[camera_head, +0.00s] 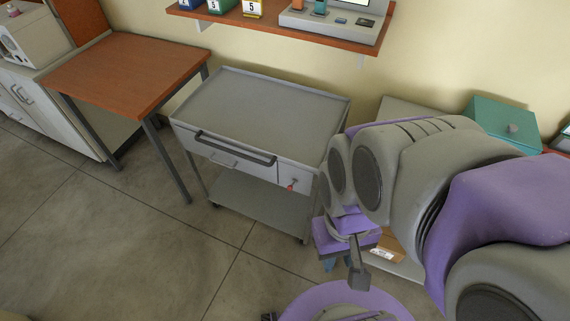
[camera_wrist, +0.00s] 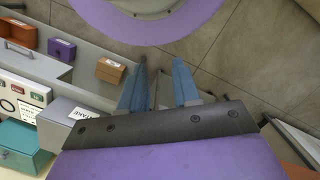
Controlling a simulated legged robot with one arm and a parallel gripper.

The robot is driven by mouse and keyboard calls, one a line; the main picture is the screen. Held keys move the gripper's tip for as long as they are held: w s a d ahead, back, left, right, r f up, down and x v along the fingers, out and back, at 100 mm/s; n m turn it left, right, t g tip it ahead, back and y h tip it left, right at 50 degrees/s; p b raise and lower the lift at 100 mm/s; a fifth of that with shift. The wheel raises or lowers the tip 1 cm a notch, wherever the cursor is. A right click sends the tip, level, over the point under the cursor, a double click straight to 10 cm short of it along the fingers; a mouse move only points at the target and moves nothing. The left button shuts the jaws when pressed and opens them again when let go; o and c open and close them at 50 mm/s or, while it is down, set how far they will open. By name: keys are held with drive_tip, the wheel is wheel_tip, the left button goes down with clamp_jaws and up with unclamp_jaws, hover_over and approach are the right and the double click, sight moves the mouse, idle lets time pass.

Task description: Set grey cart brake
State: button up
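The grey cart (camera_head: 262,100) stands against the wall between the wooden table and my arm. It has a raised-rim top, a drawer with a dark bar handle (camera_head: 235,148) and a lower shelf (camera_head: 255,197). A small red-tipped lever or knob (camera_head: 291,187) sits on its front panel, right of the drawer; I cannot tell its exact setting. My gripper (camera_head: 336,263) is low and to the right of the cart, apart from it. In the wrist view its two blue fingers (camera_wrist: 159,66) are spread with nothing between them. The red part does not show clearly in the wrist view.
A wooden table (camera_head: 130,68) stands left of the cart. A wall shelf (camera_head: 285,30) with boxes hangs above. A teal box (camera_head: 502,122) lies at the right. An orange box (camera_wrist: 112,70) and a purple box (camera_wrist: 61,49) sit near my gripper. The floor before the cart is clear.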

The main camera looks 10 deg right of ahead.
drive_tip(key=shift+m+t+y, duration=0.4)
drive_tip(key=shift+m, duration=0.2)
drive_tip(key=w+f, duration=0.1)
drive_tip(key=w, duration=0.5)
drive_tip(key=w+f, duration=0.1)
drive_tip(key=w, duration=0.2)
drive_tip(key=shift+w+a+f+b, duration=0.2)
drive_tip(key=shift+a+f+b, duration=0.1)
drive_tip(key=shift+a, duration=0.05)
clamp_jaws()
drive_tip(key=w+d+f+m+t+b, duration=0.1)
drive_tip(key=w+d+f+m+t, duration=0.1)
drive_tip(key=w+f, duration=0.9)
drive_tip(key=w+d+f+m+t+b, duration=0.1)
drive_tip(key=w+d+f+m, duration=0.2)
drive_tip(key=w+f, duration=0.8)
drive_tip(key=w+d, duration=0.1)
drive_tip(key=w, duration=0.5)
drive_tip(key=shift+w+d+m+t, duration=0.3)
drive_tip(key=shift+d+m+t, duration=0.05)
drive_tip(key=shift+m+t, duration=0.05)
